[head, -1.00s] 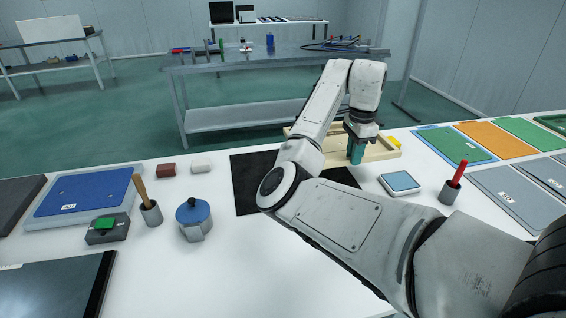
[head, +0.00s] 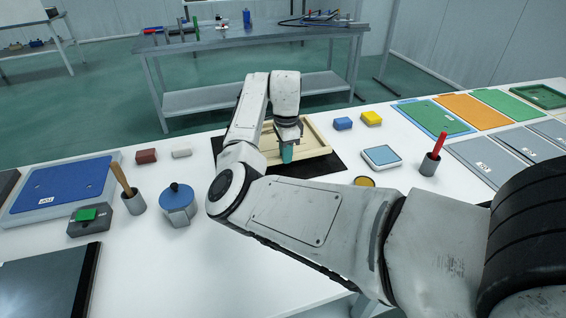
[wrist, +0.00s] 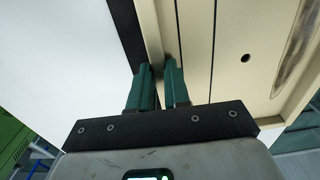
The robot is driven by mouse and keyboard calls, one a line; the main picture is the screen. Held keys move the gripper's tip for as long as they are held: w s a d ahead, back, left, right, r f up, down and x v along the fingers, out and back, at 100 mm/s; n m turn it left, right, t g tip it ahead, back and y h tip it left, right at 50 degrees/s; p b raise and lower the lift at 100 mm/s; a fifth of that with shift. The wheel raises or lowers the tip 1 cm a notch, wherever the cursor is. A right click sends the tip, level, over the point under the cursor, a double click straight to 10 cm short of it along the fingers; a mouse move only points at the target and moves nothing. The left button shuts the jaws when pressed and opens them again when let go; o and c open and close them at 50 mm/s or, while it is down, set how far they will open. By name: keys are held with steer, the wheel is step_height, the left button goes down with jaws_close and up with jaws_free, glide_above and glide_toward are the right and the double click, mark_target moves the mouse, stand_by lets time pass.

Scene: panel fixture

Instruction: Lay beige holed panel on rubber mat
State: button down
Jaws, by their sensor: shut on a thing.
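The beige holed panel (head: 313,142) has a raised rim and lies level over the black rubber mat (head: 324,168) in the head view. My gripper (head: 287,153), with green fingers, is shut on the panel's near rim. In the wrist view my gripper (wrist: 160,72) pinches this rim; the panel (wrist: 228,50) shows a small dark hole, and a strip of the mat (wrist: 127,32) shows beside it. My arm hides part of the panel and mat in the head view. I cannot tell whether the panel touches the mat.
A blue block (head: 343,124) and a yellow block (head: 371,118) stand right of the panel. A blue-topped box (head: 381,157) and a cup with a red-handled tool (head: 430,164) are farther right. A blue-lidded pot (head: 177,204) stands left. Flat panels (head: 475,108) lie at the right.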

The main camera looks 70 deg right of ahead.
steer(key=f, duration=0.3)
steer(key=shift+w+a, duration=0.15)
steer(key=shift+w, duration=0.25)
steer(key=shift+f, duration=0.45)
steer(key=c, duration=1.1)
jaws_free()
steer(key=shift+f, duration=0.1)
step_height(320, 180, up, 12)
steer(key=shift+r, duration=0.1)
